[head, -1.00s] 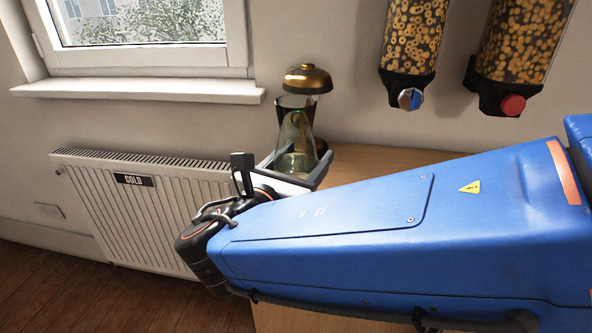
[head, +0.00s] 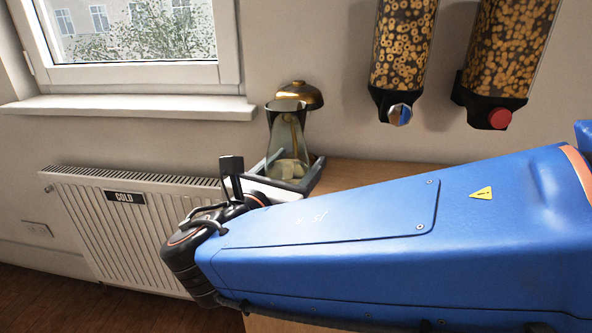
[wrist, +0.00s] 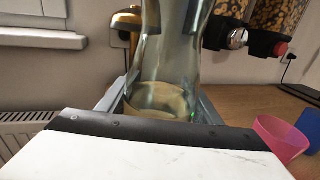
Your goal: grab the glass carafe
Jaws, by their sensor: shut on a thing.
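The glass carafe (head: 287,135) is a clear, slightly greenish vessel with a narrowed neck. It stands about upright at the far left end of the wooden counter, with pale shapes seen in or through its lower part. My gripper (head: 294,168) is shut on the carafe, one finger on each side of its lower body. In the wrist view the carafe (wrist: 168,65) sits between the two grey fingers, its top cut off by the frame. Its base is partly hidden by my gripper, so I cannot tell whether it touches the counter.
A brass dome-topped object (head: 301,93) is close behind the carafe. Two cereal dispensers (head: 403,45) (head: 508,50) hang on the wall to the right. A radiator (head: 130,225) and windowsill (head: 130,107) are left. Pink (wrist: 277,138) and blue (wrist: 311,124) cups are on the counter (wrist: 240,100).

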